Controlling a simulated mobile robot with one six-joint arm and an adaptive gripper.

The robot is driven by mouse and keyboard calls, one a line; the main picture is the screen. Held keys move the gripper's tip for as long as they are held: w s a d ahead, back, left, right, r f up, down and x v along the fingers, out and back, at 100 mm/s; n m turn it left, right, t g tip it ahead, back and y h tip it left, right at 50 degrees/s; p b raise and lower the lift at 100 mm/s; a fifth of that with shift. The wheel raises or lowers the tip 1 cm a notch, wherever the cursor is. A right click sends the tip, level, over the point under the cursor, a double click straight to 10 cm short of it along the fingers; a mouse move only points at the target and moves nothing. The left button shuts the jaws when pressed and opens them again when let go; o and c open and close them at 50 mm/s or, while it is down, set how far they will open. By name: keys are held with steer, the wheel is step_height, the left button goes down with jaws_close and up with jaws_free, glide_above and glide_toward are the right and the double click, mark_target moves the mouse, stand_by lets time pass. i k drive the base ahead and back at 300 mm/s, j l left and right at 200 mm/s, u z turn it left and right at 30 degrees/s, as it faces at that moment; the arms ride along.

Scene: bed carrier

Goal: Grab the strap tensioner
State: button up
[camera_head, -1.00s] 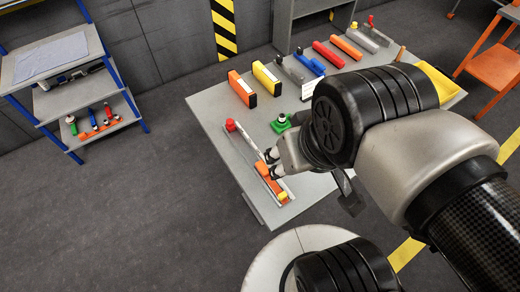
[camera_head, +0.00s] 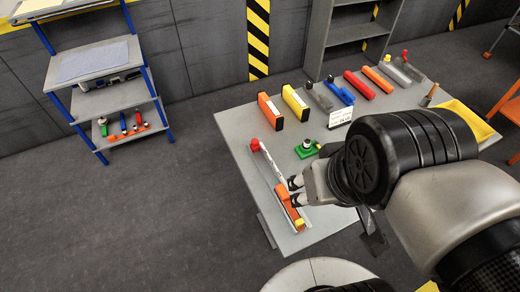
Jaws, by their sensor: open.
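A long tool lies near the left edge of the grey table (camera_head: 240,128). It has a red knob (camera_head: 255,145) at its far end, a pale bar, and an orange body (camera_head: 289,209) with a yellow tip at its near end. It may be the strap tensioner, but I cannot tell for sure. My gripper (camera_head: 291,191) is open at the orange body, with its dark fingertips over or beside it. I cannot tell whether they touch it. The fingers hide part of the tool.
A green piece (camera_head: 307,150) sits close behind my gripper. Orange (camera_head: 270,111), yellow (camera_head: 295,102), blue (camera_head: 339,91) and red (camera_head: 359,85) items line the table's back, with a white sign (camera_head: 340,117) in front. A blue-framed shelf (camera_head: 165,115) stands left. The table's front right is hidden by my arm.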

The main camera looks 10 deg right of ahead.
mark_target(282, 194)
steer(key=i+j+z, duration=0.1)
steer(key=j+z, duration=0.6)
steer(key=i+l, duration=0.05)
